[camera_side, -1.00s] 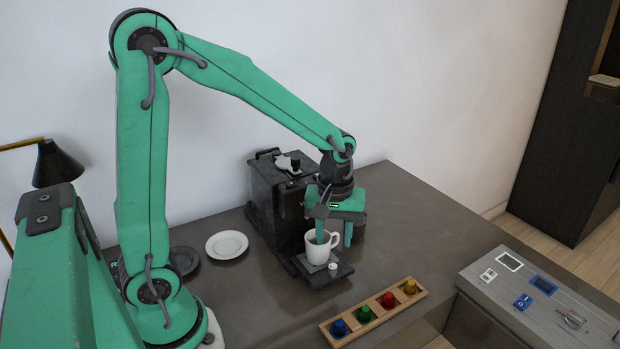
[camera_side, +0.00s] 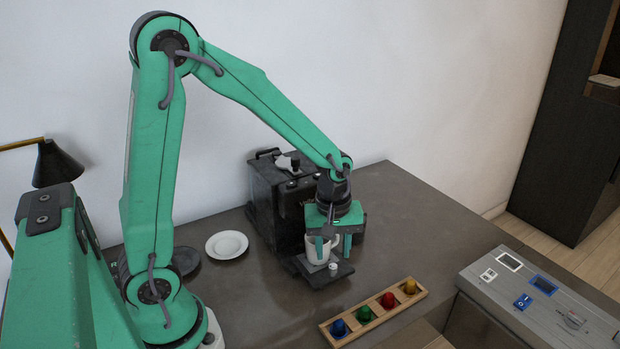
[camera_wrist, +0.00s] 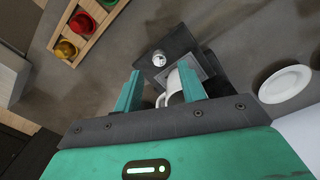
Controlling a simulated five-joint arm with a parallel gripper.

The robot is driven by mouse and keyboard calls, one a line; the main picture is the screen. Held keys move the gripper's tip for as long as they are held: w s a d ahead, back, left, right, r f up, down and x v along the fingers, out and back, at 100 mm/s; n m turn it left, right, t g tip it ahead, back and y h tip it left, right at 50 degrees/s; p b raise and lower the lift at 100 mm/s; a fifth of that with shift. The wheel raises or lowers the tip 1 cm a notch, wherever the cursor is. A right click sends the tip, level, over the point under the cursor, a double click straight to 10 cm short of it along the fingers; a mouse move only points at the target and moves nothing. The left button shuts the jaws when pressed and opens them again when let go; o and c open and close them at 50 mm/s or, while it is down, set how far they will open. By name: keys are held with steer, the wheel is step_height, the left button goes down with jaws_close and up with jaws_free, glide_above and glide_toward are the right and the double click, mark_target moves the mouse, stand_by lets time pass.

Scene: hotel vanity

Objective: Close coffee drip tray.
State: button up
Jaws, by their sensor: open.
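The black coffee machine (camera_side: 275,200) stands on the counter against the wall. Its drip tray (camera_side: 338,272) sticks out at the front, and its dark plate also shows in the wrist view (camera_wrist: 178,42). A small white knob (camera_side: 333,267) sits on the tray's front part, seen too in the wrist view (camera_wrist: 159,59). A white cup (camera_side: 312,250) stands upright on the tray. My gripper (camera_side: 334,250) is open and points down at the cup, its fingers in front of and beside it. In the wrist view (camera_wrist: 160,88) the cup shows partly between the fingers; contact cannot be told.
A wooden holder (camera_side: 373,313) with several coloured pieces lies to the front right of the tray. A white saucer (camera_side: 227,245) and a dark plate (camera_side: 185,261) lie left of the machine. A grey panel box (camera_side: 540,300) is at the right. Counter left of the holder is clear.

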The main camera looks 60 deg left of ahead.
mark_target(333, 265)
steer(key=shift+f, duration=2.05)
jaws_close()
